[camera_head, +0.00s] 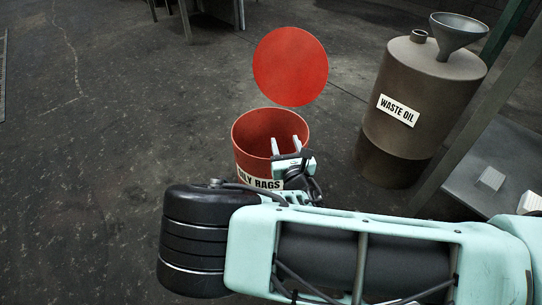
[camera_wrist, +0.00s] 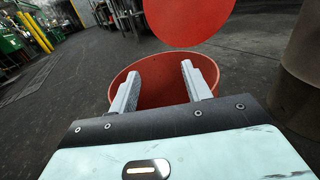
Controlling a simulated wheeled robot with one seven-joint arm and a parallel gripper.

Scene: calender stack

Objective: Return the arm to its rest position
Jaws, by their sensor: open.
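My gripper (camera_head: 286,147) is open, with its two pale fingers apart and nothing seen between them. It is at the mouth of a red bin (camera_head: 252,130) labelled for oily rags, in front of its far inner wall in the head view. In the wrist view my gripper (camera_wrist: 157,84) points across the bin's opening (camera_wrist: 125,78). The bin's round red lid (camera_head: 290,67) stands raised behind the opening, and it also shows in the wrist view (camera_wrist: 187,18). The bottom of the bin is hidden. My arm crosses the lower right of the head view.
A brown waste oil drum (camera_head: 420,85) with a grey funnel (camera_head: 459,33) stands right of the bin. A grey surface (camera_head: 470,165) with a small pale block (camera_head: 491,178) is at the right edge. The floor (camera_head: 110,120) left of the bin is clear.

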